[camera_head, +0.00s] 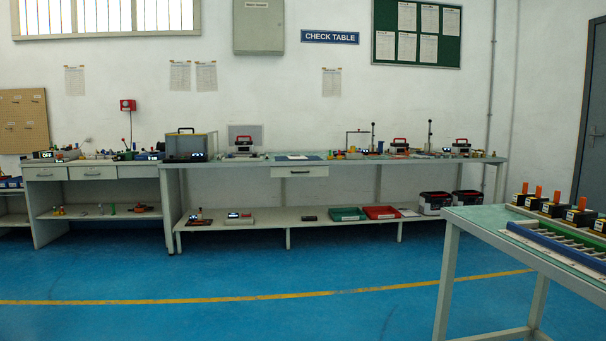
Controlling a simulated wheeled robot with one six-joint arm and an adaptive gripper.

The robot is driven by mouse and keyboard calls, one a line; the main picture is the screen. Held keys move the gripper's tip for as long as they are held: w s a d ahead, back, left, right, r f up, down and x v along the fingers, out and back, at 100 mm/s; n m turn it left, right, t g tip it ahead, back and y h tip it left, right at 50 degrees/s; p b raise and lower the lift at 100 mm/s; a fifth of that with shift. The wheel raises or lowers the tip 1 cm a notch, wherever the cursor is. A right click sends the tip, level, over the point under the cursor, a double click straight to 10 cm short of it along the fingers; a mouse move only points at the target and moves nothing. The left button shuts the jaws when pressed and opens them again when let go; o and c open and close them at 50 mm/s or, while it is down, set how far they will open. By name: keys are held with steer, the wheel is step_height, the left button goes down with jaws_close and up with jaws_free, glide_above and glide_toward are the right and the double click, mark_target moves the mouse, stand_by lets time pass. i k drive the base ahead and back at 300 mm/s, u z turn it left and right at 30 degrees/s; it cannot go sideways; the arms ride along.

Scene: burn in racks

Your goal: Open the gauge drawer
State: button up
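A long check table (345,161) stands against the far wall under a blue "CHECK TABLE" sign. A single white drawer (299,172) with a small handle hangs under its top and looks shut. A workbench (141,171) to its left has more white drawers, one at the far left (45,174) and one with a dark handle (93,173); these also look shut. I cannot tell from labels which is the gauge drawer. All the drawers are far from me across the floor. My gripper is not in view.
A blue floor (240,275) with a yellow line lies clear ahead. A table (478,222) with a roller track and several black units stands close on the right. A low shelf (270,216) under the check table holds green and red trays.

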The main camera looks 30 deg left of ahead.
mark_target(275, 172)
steer(key=u, duration=0.35)
steer(key=i, duration=0.65)
steer(key=u, duration=1.1)
steer(key=i, duration=1.85)
steer(key=u, duration=0.6)
steer(key=i, duration=2)
steer(key=z, duration=0.9)
steer(key=i, duration=1.65)
steer(key=z, duration=1.4)
steer(key=i, duration=0.5)
steer(key=z, duration=0.15)
